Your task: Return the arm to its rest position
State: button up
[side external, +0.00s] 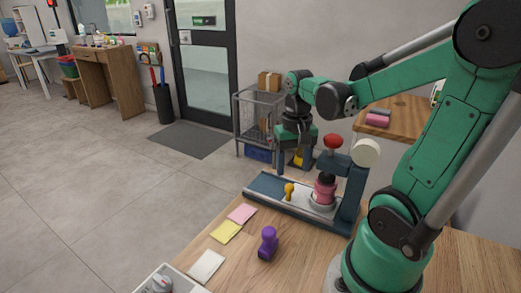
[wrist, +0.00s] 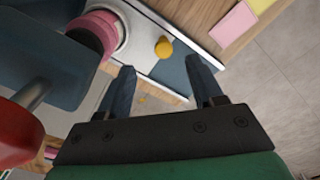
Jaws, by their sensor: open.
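My gripper (side external: 297,159) hangs at the end of my green arm, pointing down, beyond the far edge of the press device in the side external view. In the wrist view its two dark fingers (wrist: 162,76) are spread apart with nothing held between them. The press device (side external: 265,187) stands on the wooden table, with a red ball knob (side external: 333,141), a pink and red cylinder (side external: 325,188) and a small yellow knob (side external: 289,191). The yellow knob (wrist: 164,47) also shows in the wrist view, apart from the fingers.
A purple stamp-like object (side external: 268,243), pink note (side external: 242,214), yellow note (side external: 226,232) and white note (side external: 206,266) lie on the table (side external: 300,263). A tray (side external: 172,276) is at its front left. A wire cart (side external: 252,112) stands behind my gripper. Open floor lies left.

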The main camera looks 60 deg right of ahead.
jog(key=shift+r, duration=0.15)
jog(key=w+a+r+n+t, duration=0.1)
jog(key=w+a+n+t, duration=0.1)
jog(key=a, duration=0.4)
jog(key=w+a+r+n+t, duration=0.2)
jog(key=w+a+n+t, duration=0.1)
jog(key=a+n+t, duration=0.2)
jog(key=shift+w+a+r+n, duration=0.3)
jog(key=shift+a+n, duration=0.7)
jog(key=shift+a, duration=0.2)
jog(key=shift+f, duration=0.1)
